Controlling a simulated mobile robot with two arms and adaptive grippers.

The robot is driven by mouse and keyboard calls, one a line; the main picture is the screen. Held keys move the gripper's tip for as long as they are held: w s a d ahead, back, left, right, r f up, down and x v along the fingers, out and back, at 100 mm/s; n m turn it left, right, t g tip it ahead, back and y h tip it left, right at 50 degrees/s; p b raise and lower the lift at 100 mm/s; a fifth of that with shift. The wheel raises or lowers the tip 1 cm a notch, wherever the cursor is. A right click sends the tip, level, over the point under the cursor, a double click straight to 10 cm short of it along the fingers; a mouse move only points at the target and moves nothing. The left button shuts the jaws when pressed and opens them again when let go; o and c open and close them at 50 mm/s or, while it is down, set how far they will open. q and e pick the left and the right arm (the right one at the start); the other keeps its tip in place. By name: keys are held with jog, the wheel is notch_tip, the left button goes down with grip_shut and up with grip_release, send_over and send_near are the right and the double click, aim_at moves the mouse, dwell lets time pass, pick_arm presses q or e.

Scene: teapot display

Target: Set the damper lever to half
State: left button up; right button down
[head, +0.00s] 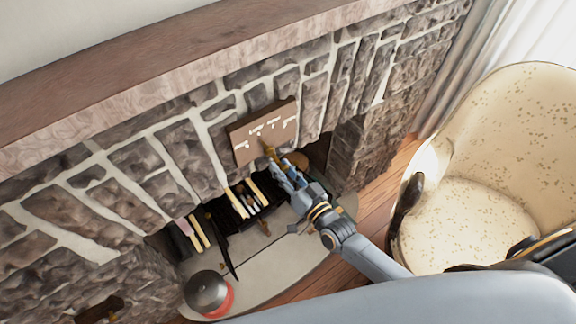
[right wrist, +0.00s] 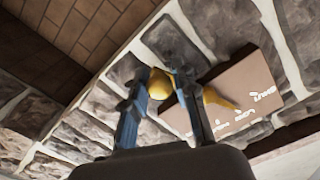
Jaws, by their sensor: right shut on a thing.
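The damper lever (head: 268,149) is a brass-coloured piece at the lower edge of a tan plaque (head: 283,131) on the stone fireplace. The plaque carries a row of white marks, too small to read surely. In the right wrist view, the lever's round knob (right wrist: 159,84) is between the fingers of my right gripper (right wrist: 160,92), which is shut on it. The lever's pointed end (right wrist: 219,98) reaches past the right finger over the plaque (right wrist: 236,72), near the middle marks. In the head view, the gripper (head: 277,166) partly hides the lever. My left gripper is not in view.
The hearth (head: 270,262) holds a dark grate with pale sticks. A dark round pot (head: 206,290) on a red base stands at its front left. A speckled cream armchair (head: 470,225) is close on the right. A wooden mantel (head: 150,68) overhangs the stonework.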

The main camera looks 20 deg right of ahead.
jog(key=a+m, duration=0.1)
jog(key=m, duration=0.1)
jog(key=shift+s+a+m, duration=0.15)
jog(key=shift+a+m, duration=0.05)
jog(key=shift+m, duration=0.2)
jog(key=shift+s+a+r+m, duration=0.1)
jog(key=shift+s+a+m, duration=0.15)
jog(key=shift+a+m, duration=0.5)
jog(key=shift+s+a+r+m, duration=0.1)
jog(key=shift+s+a+m, duration=0.2)
jog(key=shift+m, duration=0.85)
jog(key=shift+w+a, duration=0.1)
jog(key=c, duration=1.1)
grip_release()
jog(key=shift+f, duration=0.15)
jog(key=v, duration=1.2)
